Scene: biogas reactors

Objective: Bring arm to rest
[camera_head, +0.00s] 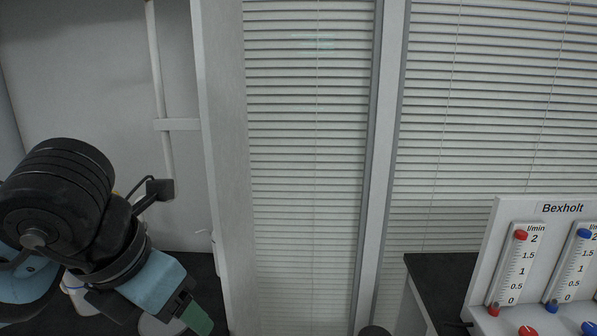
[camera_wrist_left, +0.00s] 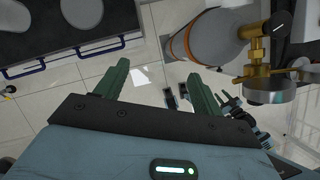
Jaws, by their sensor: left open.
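My left arm comes in from the left in the head view, with its black wrist joints and blue gripper body angled down to the right. My left gripper (camera_head: 196,318) shows its green finger near the bottom edge of that view. In the left wrist view my left gripper (camera_wrist_left: 160,85) has its two green fingers wide apart.
A flowmeter panel marked Bexholt (camera_head: 484,253) stands at the right by a dark counter (camera_head: 437,275). Blinds (camera_head: 310,150) fill the back. The wrist view shows a grey gas cylinder (camera_wrist_left: 212,38) with a brass valve (camera_wrist_left: 256,55) and a dark rack (camera_wrist_left: 60,42) with blue handles.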

